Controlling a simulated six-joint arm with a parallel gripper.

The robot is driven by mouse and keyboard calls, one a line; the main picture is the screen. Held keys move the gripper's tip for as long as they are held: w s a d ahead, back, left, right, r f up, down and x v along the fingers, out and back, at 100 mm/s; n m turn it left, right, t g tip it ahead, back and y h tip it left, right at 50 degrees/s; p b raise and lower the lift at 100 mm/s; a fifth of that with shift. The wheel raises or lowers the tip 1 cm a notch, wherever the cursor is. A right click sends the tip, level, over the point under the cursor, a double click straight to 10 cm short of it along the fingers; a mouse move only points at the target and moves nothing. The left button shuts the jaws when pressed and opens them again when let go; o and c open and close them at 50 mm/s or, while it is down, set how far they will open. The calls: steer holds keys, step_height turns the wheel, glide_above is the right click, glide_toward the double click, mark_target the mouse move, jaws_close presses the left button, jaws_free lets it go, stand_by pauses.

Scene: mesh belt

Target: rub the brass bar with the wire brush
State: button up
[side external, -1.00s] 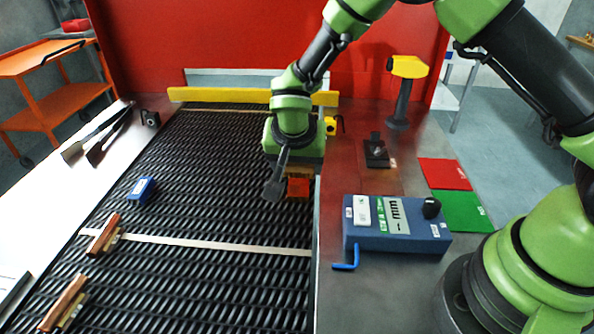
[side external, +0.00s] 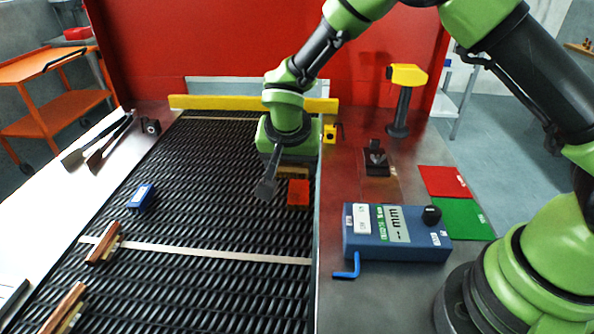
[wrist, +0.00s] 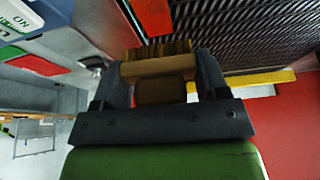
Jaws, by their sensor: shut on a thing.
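My gripper (side external: 290,163) is over the far right part of the black mesh belt (side external: 220,215). It is shut on the wire brush (wrist: 160,67), a tan wooden block with golden-brown bristles at the end away from my gripper. In the side view a bit of the brush (side external: 293,173) shows under my gripper, low over the belt; I cannot tell whether the bristles touch anything. I cannot make out the brass bar for certain; my gripper and brush hide the belt behind them.
A red-orange block (side external: 298,193) lies just in front of the brush. A blue block (side external: 140,197) and two brown wooden pieces (side external: 103,243) are at the left. A blue meter box (side external: 397,236) stands right of the belt. A yellow rail (side external: 215,102) crosses the far end.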

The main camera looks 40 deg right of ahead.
mark_target(293, 201)
steer(key=shift+f, duration=3.7)
steer(key=shift+w+d+f, duration=0.2)
steer(key=shift+c, duration=0.3)
steer(key=shift+w+d, duration=1.2)
steer(key=shift+w, duration=0.05)
steer(key=s+a, duration=0.3)
steer(key=shift+f, duration=0.15)
steer(key=shift+d+r, duration=0.1)
steer(key=shift+r, duration=4)
